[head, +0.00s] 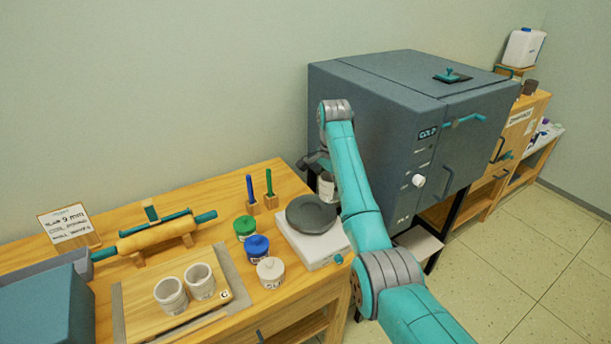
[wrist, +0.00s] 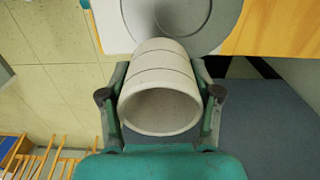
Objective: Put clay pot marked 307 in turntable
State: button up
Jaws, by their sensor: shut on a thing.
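A pale clay pot (wrist: 160,62) is held between the two fingers of my gripper (wrist: 160,88), with its open mouth toward the wrist camera. No number can be read on it. In the head view the pot (head: 327,187) shows partly behind my arm, close to the right rear of the turntable. My gripper (head: 318,163) is mostly hidden there by my arm. The turntable (head: 311,212) is a dark grey disc on a white base, with nothing on it. Its disc shows beyond the pot in the wrist view (wrist: 205,22).
Two pale pots (head: 171,297) (head: 199,282) stand on a wooden board. Lidded green (head: 244,228), blue (head: 256,248) and white (head: 270,273) jars stand left of the turntable. A large grey kiln (head: 375,125) stands to the right.

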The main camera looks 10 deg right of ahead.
jog(key=w+a+r+m, duration=0.1)
jog(key=a+r+m, duration=0.1)
jog(key=a+r, duration=0.25)
jog(key=shift+w+a+f, duration=0.1)
jog(key=shift+a+f, duration=0.1)
jog(key=shift+f, duration=2.45)
jog(key=shift+w+a+f, duration=0.1)
jog(key=shift+a+f, duration=0.05)
jog(key=shift+f, duration=2.45)
jog(key=o, duration=1.3)
notch_tip(320, 180, up, 8)
